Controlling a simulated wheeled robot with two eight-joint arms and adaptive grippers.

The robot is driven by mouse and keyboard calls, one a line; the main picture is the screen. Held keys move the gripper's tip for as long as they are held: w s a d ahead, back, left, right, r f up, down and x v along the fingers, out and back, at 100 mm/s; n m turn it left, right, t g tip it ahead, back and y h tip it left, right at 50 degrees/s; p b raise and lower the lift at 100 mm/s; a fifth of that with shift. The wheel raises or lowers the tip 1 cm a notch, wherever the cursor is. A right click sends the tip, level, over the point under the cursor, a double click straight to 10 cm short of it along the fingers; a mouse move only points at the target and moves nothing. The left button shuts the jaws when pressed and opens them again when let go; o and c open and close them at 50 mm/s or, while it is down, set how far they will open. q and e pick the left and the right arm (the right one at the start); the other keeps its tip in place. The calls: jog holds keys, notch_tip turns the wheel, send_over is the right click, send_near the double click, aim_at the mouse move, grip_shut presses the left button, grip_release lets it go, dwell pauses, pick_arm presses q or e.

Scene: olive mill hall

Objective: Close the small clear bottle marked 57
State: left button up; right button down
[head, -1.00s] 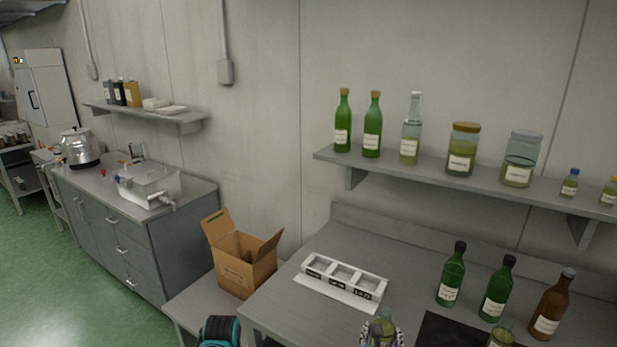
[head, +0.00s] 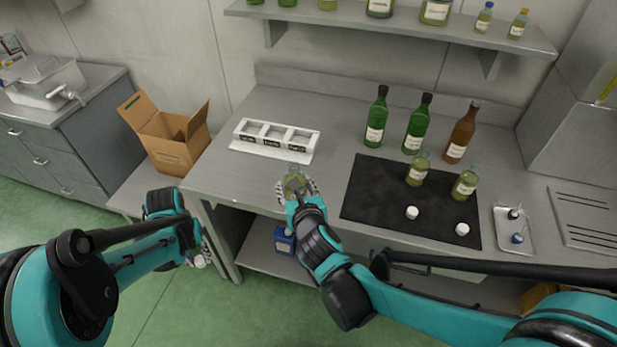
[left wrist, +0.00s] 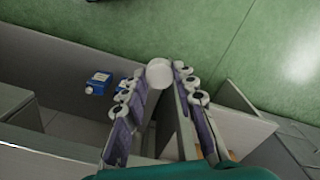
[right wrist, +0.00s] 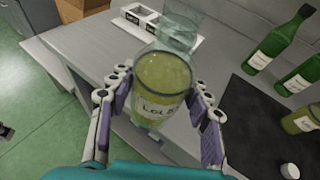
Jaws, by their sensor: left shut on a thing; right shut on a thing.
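My right gripper (head: 298,188) is shut on a small clear bottle (right wrist: 157,85) of yellow-green liquid. It is held at the table's front edge, below the white rack; no cap shows on its neck. Its label is only partly readable, and I cannot make out 57. The bottle also shows in the head view (head: 294,178). My left gripper (head: 199,257) is shut on a white cap (left wrist: 159,73), low at the left, in front of the table and apart from the bottle. Two similar small bottles (head: 418,169) (head: 464,184) stand on the dark mat (head: 374,196).
Two white caps (head: 412,212) (head: 462,229) lie on the mat. Two green bottles and a brown bottle (head: 460,133) stand behind. A white three-slot rack (head: 272,151) is at the table's left. A metal tray (head: 514,232) lies right. A cardboard box (head: 172,145) stands left.

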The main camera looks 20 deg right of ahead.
jog(key=shift+s+a+r+n+y, duration=0.15)
jog(key=shift+s+a+n+y, duration=0.15)
jog(key=shift+a, duration=0.25)
jog(key=shift+s+a+r+n+y, duration=0.1)
jog(key=shift+s+a+n+y, duration=0.15)
jog(key=shift+a, duration=0.3)
jog(key=shift+s+a+r+n+y, duration=0.15)
jog(key=shift+s+a+n+y, duration=0.15)
jog(key=shift+a, duration=0.25)
jog(key=shift+w, duration=0.1)
pick_arm(q)
jog(key=w+d+r, duration=0.4)
jog(key=d+r, duration=0.5)
jog(key=w+d+r, duration=0.4)
jog(key=d+r, duration=0.4)
jog(key=r, duration=0.1)
jog(key=s+d+r+m, duration=0.1)
jog(key=d+r, duration=0.3)
jog(key=r, duration=0.4)
jog(key=s+d+r+m, duration=0.2)
jog(key=s+d+r, duration=0.2)
jog(key=r, duration=0.4)
jog(key=shift+d, duration=0.4)
jog(key=shift+s+f, duration=0.1)
jog(key=shift+f, duration=1.9)
